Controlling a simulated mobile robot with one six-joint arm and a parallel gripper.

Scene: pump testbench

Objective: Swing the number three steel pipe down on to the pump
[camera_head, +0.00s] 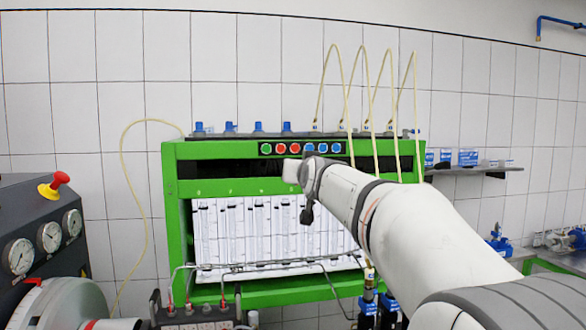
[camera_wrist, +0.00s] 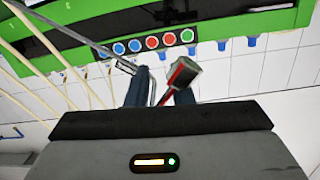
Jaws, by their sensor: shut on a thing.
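My gripper (camera_wrist: 160,88) is shut on a thin bent steel pipe (camera_wrist: 110,57), which runs from between the fingers to the upper left of the wrist view. A grey block with a red strip (camera_wrist: 184,72) shows at the right finger; I cannot tell how it joins the pipe. In the head view my gripper (camera_head: 304,188) is in front of the green testbench, and the held pipe is not clear. Other thin steel pipes (camera_head: 262,268) run low across the bench front. The pump (camera_head: 196,316) with red-tipped fittings is at the bottom edge, partly cut off. No pipe number is readable.
The green testbench (camera_head: 178,225) has a row of coloured buttons (camera_head: 294,149) and white gauge tubes. Pale hoses (camera_head: 353,95) arch above it. A dark gauge panel with a red knob (camera_head: 61,179) stands at left. A wall shelf (camera_head: 490,169) is at right.

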